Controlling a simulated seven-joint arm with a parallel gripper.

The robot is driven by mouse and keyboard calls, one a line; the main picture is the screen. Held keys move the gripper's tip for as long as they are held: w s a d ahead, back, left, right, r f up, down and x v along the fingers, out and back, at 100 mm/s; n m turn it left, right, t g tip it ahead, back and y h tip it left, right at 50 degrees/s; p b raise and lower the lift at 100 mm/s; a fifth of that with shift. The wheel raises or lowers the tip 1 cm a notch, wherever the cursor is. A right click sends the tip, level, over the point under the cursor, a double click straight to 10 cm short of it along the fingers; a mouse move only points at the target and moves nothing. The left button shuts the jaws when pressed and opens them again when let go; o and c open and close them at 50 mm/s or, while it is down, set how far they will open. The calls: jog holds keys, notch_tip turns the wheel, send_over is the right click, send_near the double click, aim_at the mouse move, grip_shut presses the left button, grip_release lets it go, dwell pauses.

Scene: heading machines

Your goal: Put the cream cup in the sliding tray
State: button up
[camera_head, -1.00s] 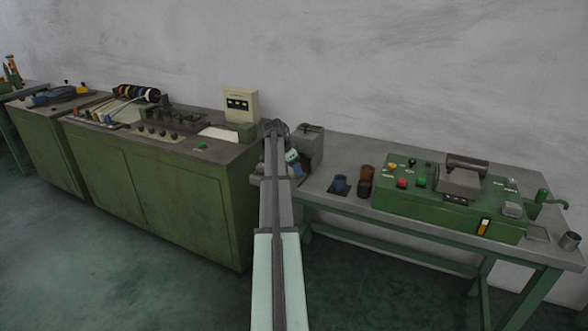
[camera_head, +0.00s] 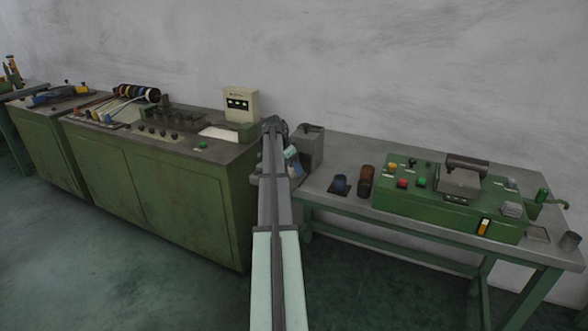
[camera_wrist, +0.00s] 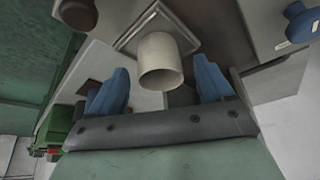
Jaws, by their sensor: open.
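In the wrist view the cream cup (camera_wrist: 160,62) has its open end toward my gripper. Its far end is at a square, rimmed grey tray (camera_wrist: 128,41), apparently inside the rim. My gripper (camera_wrist: 161,86) is open, with one blue finger on each side of the cup's open end. Gaps show between the fingers and the cup, and it is not held. In the head view my arm reaches to the left end of the right bench, beside a grey box (camera_head: 311,148). The cup and fingertips are not clearly visible there.
A green machine (camera_head: 450,200) fills the bench's middle. A green cabinet (camera_head: 160,185) stands left of my arm. In the wrist view, rounded brown (camera_wrist: 77,13) and blue (camera_wrist: 302,22) parts flank the tray.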

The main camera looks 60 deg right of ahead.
jog(key=v, duration=1)
jog(key=w+a+f+n, duration=0.2)
jog(key=w+a+f, duration=0.2)
jog(key=a+f, duration=0.25)
jog(key=w+a+f+n+y, duration=0.1)
jog(key=w+a+f+n, duration=0.15)
jog(key=a+f, duration=0.4)
jog(key=w+a+f+n, duration=0.1)
jog(key=w+a+f, duration=0.3)
jog(key=f, duration=0.4)
jog(key=w+a+f+n+y, duration=0.15)
jog(key=a+f+n, duration=0.55)
jog(key=a+f, duration=1.45)
jog(key=s+a+f+n+g+y, duration=0.1)
jog(key=s+a+f+n, duration=0.3)
jog(key=a, duration=0.8)
jog(key=s+a+f+n+g+y, duration=0.1)
jog(key=s+a+f+n, duration=0.1)
jog(key=s+a+f, duration=0.65)
jog(key=s+a+f+n+g, duration=0.2)
jog(key=s+a+n, duration=0.4)
jog(key=s+a, duration=1.2)
jog(key=shift+x, duration=0.8)
